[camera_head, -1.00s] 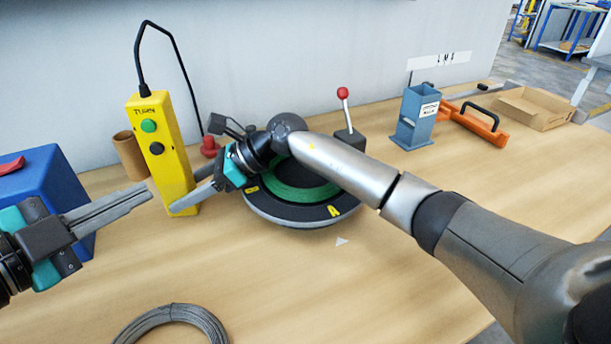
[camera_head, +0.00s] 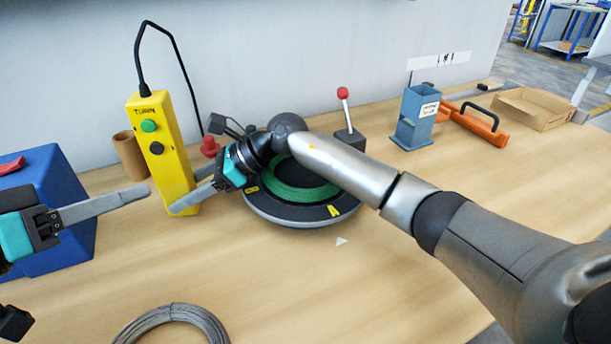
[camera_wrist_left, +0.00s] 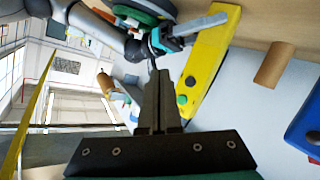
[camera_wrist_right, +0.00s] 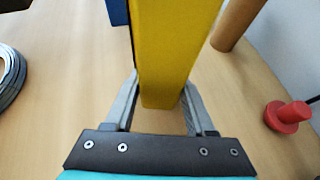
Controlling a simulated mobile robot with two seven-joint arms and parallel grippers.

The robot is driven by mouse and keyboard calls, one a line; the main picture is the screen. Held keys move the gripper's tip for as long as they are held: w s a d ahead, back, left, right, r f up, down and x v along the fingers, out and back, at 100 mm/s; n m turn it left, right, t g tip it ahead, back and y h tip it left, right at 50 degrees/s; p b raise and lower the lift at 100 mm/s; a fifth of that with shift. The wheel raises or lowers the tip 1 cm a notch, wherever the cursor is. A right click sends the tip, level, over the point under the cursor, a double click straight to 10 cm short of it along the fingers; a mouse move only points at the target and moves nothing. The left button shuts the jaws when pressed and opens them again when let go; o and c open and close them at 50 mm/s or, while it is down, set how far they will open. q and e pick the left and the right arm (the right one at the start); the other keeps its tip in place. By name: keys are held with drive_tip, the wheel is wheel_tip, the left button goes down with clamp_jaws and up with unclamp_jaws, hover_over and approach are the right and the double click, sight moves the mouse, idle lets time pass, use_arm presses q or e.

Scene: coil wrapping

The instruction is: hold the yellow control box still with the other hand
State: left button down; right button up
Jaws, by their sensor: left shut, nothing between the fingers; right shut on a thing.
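The yellow control box (camera_head: 165,150) stands upright on the table by the back wall, with a green button (camera_head: 148,126), a black button (camera_head: 156,148) and a black cable from its top. My right gripper (camera_head: 190,200) is shut on its lower part; the right wrist view shows a finger on each side of the box (camera_wrist_right: 165,50). My left gripper (camera_head: 146,190) is shut and empty, to the left of the box in the head view.
A round turntable (camera_head: 300,215) with a green ring lies right of the box, partly behind my right arm. A wire coil (camera_head: 170,318) lies in front. The table's middle front is clear.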

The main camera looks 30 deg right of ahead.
use_arm(q)
drive_tip(key=w+d, duration=0.2)
drive_tip(key=w, duration=0.4)
drive_tip(key=shift+w, duration=0.25)
idle(1.8)
drive_tip(key=shift+w+d, duration=0.15)
drive_tip(key=shift+w, duration=0.3)
drive_tip(key=shift+w, duration=0.2)
idle(0.4)
drive_tip(key=shift+s, duration=0.65)
drive_tip(key=s+a, duration=0.2)
drive_tip(key=s, duration=0.3)
drive_tip(key=shift+s, duration=0.4)
idle(1.9)
